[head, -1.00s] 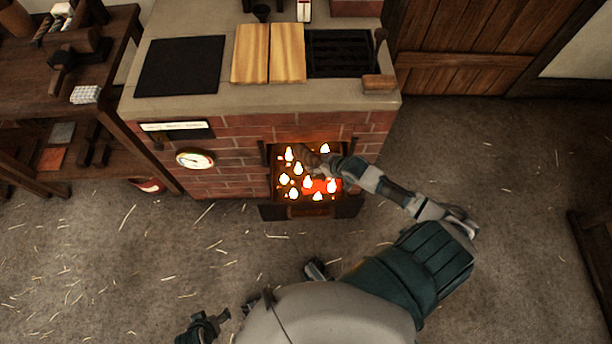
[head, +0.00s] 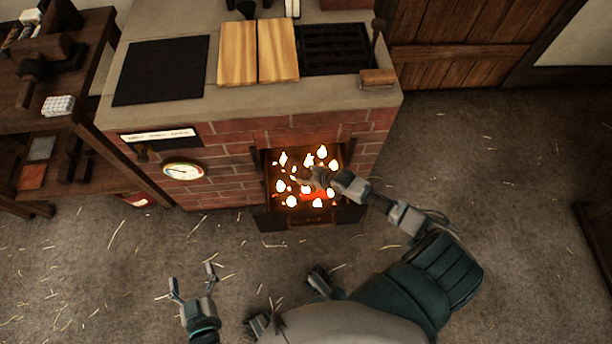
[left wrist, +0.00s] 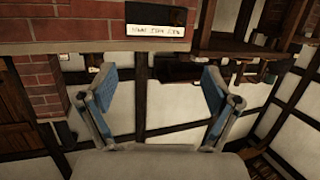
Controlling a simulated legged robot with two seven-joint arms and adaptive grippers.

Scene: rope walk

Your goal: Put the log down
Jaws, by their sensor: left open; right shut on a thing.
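The brown log (head: 309,175) is inside the glowing firebox (head: 268,188) of the brick stove, among several flames. It is small and partly hidden by flames and my gripper. My right gripper (head: 322,178) reaches in through the firebox mouth from the right and is shut on the log. I cannot tell whether the log touches the embers. My left gripper (head: 192,275) is open and empty above the floor, in front and to the left of the stove. Its two spread fingers also show in the left wrist view (left wrist: 155,82), with nothing between them.
The stove top holds a black plate (head: 162,70), two wooden boards (head: 258,52) and a dark grate (head: 333,50). A gauge (head: 183,171) is on the brick front. A wooden workbench (head: 88,105) stands at the left. The straw-strewn floor (head: 480,150) is open to the right.

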